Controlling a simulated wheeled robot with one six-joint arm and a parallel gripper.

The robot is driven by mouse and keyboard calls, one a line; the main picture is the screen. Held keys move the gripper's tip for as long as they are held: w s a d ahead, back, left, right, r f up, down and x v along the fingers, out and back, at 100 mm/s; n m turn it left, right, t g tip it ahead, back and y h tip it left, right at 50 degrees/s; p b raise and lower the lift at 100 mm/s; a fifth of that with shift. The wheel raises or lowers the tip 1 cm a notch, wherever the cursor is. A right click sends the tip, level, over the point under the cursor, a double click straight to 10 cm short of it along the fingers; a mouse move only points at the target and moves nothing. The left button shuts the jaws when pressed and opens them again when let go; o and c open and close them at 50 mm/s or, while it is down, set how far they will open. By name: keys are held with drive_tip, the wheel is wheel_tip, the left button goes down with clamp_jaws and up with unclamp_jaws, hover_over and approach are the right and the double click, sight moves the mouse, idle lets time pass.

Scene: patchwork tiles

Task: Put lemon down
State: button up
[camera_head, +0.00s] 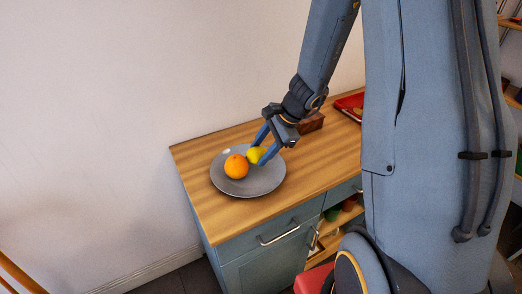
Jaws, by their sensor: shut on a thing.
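The yellow lemon (256,155) is between the blue fingers of my gripper (262,150), which is shut on it. My gripper reaches down from the upper right. The lemon shows over the right part of a grey plate (262,184). I cannot tell whether it touches the plate. An orange (236,167) sits on the plate just left of the lemon. Part of the lemon is hidden by a finger.
The plate stands on a wooden-topped cabinet (206,209) against a white wall. A brown box (310,123) and a red item (349,105) lie farther back right. Bare wood is free in front of and right of the plate.

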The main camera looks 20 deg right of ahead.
drive_tip(key=shift+f+b, duration=0.3)
drive_tip(key=shift+b, duration=0.05)
drive_tip(key=o, duration=1.1)
drive_tip(key=shift+r, duration=0.1)
